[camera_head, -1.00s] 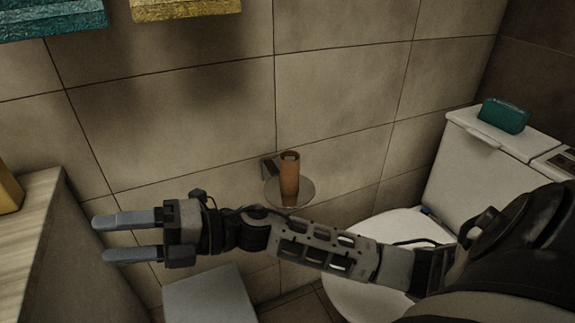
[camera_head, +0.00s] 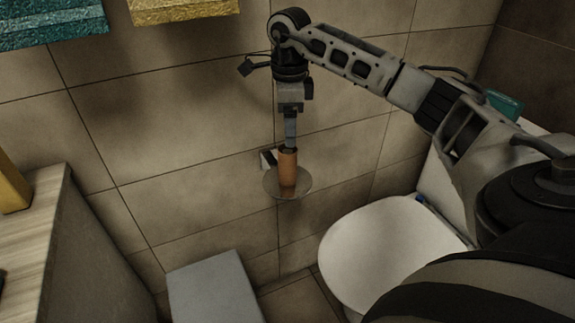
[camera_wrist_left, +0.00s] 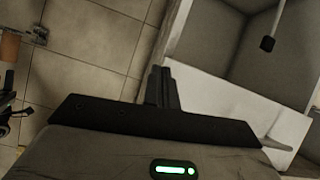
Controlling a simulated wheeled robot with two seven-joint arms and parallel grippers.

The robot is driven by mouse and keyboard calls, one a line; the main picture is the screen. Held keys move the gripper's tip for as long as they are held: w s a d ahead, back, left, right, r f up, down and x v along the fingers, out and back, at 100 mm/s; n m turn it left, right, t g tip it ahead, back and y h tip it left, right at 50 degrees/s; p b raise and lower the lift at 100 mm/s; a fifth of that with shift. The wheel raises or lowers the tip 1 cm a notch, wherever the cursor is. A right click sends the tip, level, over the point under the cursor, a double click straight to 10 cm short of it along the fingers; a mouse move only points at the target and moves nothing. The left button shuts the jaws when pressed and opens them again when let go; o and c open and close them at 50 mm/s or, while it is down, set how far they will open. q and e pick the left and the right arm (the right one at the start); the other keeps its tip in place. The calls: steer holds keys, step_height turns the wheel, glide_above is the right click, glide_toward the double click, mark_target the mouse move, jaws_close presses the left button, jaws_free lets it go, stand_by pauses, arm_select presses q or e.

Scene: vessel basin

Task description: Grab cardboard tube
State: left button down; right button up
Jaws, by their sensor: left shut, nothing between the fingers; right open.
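The brown cardboard tube (camera_head: 288,172) stands upright on a round wall-mounted holder (camera_head: 303,186). My right gripper (camera_head: 290,146) points straight down at the tube's top, its fingers lined up one behind the other in the head view. It is open; I cannot tell whether a finger is inside the tube or only above or behind its rim. In the left wrist view, the tube (camera_wrist_left: 10,46) shows partly at the left edge. My left gripper (camera_wrist_left: 158,74) is shut and empty there, well away from the tube; it is not in the head view.
A white toilet (camera_head: 385,245) stands right of the holder, partly hidden by my right arm. A grey box-like object (camera_head: 212,288) is below left, and a wooden counter (camera_head: 35,220) is at the left. Teal (camera_head: 50,25) and yellow (camera_head: 180,10) items hang above.

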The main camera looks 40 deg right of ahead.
mark_target(287, 163)
step_height(287, 163, down, 11)
steer(key=shift+w+a+f, duration=0.1)
steer(key=shift+a, duration=0.05)
stand_by(0.4)
steer(key=shift+c, duration=0.2)
steer(key=c, duration=1)
